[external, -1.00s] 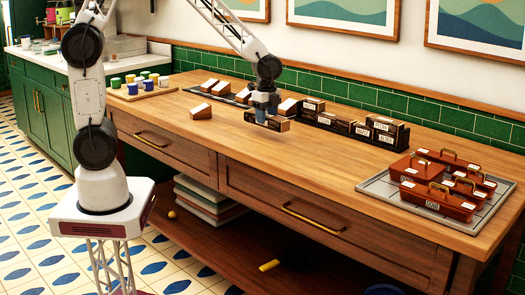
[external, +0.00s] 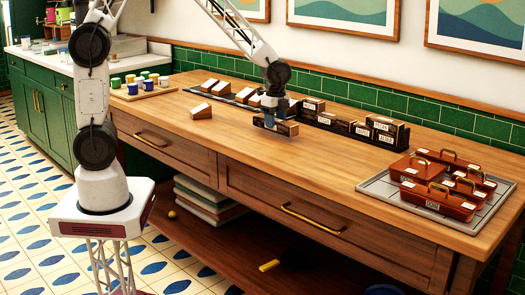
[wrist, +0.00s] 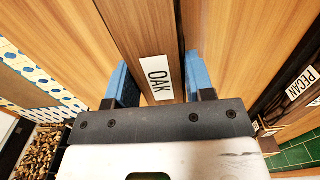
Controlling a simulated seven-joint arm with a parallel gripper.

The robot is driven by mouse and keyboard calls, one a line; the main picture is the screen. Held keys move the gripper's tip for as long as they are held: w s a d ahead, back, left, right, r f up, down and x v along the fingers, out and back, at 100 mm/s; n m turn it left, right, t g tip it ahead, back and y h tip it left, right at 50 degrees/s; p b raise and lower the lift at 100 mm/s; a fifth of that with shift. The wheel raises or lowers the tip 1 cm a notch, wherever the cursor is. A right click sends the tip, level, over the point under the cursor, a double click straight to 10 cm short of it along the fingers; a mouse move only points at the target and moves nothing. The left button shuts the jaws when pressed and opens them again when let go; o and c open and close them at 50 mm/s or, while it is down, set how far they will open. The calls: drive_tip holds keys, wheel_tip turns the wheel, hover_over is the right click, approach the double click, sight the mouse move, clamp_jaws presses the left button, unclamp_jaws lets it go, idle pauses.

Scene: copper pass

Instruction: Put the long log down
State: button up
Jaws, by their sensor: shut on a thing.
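The long log (external: 288,129), dark-sided with a lighter top, is in my gripper (external: 272,121) over the middle of the wooden counter. In the wrist view the log (wrist: 145,25) runs away between the blue fingers of my gripper (wrist: 155,82), and its white label reads OAK. The fingers are shut on its sides. In the external view the log lies low, close to the counter top; I cannot tell whether it touches.
Several labelled log blocks (external: 383,123) stand in a dark row along the back, one reading PECAN (wrist: 302,83). A lone block (external: 201,112) sits to the left. Brown caddies (external: 452,206) stand on a grey mat (external: 378,188) at right. The counter front (external: 320,165) is clear.

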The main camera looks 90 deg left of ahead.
drive_tip(key=shift+f, duration=0.9)
drive_tip(key=shift+f, duration=0.15)
drive_tip(key=o, duration=1)
drive_tip(key=shift+o, duration=0.2)
wheel_tip(320, 180, up, 12)
drive_tip(key=shift+r, duration=0.2)
